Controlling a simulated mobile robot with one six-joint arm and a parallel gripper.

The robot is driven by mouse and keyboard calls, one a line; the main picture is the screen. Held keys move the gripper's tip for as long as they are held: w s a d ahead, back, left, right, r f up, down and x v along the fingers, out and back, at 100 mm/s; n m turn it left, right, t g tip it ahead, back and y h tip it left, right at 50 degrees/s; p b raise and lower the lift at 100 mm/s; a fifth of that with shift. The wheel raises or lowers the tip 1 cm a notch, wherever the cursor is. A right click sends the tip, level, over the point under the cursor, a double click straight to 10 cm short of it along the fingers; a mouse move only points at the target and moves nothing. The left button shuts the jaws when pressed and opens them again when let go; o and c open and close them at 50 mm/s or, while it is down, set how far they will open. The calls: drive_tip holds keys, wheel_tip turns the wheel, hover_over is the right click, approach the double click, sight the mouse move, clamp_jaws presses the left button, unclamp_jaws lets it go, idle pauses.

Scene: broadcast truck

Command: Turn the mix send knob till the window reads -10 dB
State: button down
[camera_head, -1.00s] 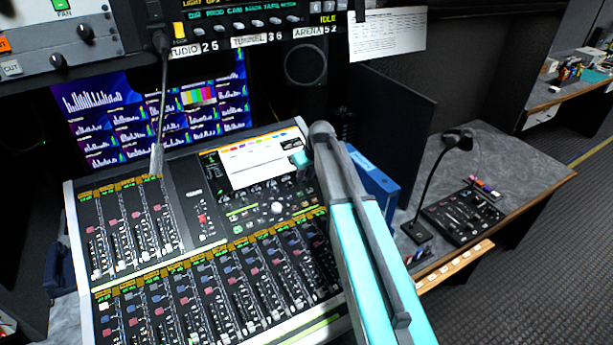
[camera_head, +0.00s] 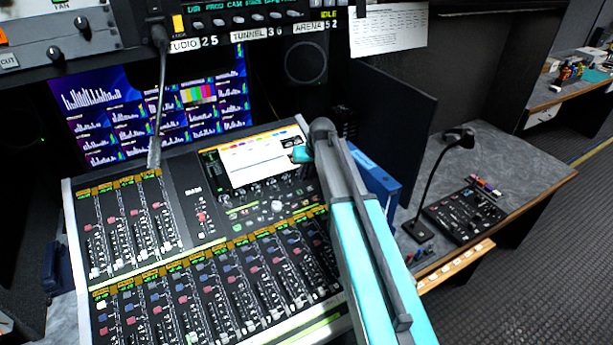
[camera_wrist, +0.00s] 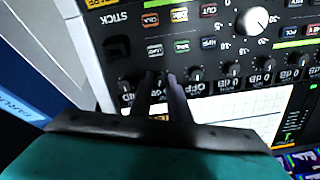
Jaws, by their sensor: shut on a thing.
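The mixing console (camera_head: 182,200) fills the middle of the head view, with a bright screen (camera_head: 255,160) at its upper right. My gripper (camera_wrist: 166,88) reaches a row of small dark knobs along the screen's edge; its narrow fingers are shut on one knob, mostly hidden between them. That this is the mix send knob I cannot read. In the wrist view the panel is upside down; small labels beside the knobs seem to read OFF and 0 dB. The window for the held knob cannot be made out. In the head view my wrist (camera_head: 321,130) hides the fingertips.
A large white knob (camera_wrist: 256,20) and several lit buttons (camera_wrist: 180,15) lie close to the fingers. A blue binder (camera_head: 373,182) and a dark upright panel (camera_head: 395,125) stand right of the console. A gooseneck microphone (camera_head: 432,185) stands on the right desk.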

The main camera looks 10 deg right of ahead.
drive_tip(key=shift+m, duration=1.1)
drive_tip(key=c, duration=1.7)
unclamp_jaws()
drive_tip(key=shift+o, duration=0.2)
drive_tip(key=shift+r+b, duration=0.1)
drive_tip(key=shift+b, duration=0.25)
drive_tip(key=b+v, duration=0.3)
drive_tip(key=v, duration=1)
drive_tip(key=shift+r, duration=0.3)
drive_tip(key=shift+s+d+f, duration=0.1)
drive_tip(key=shift+s, duration=0.05)
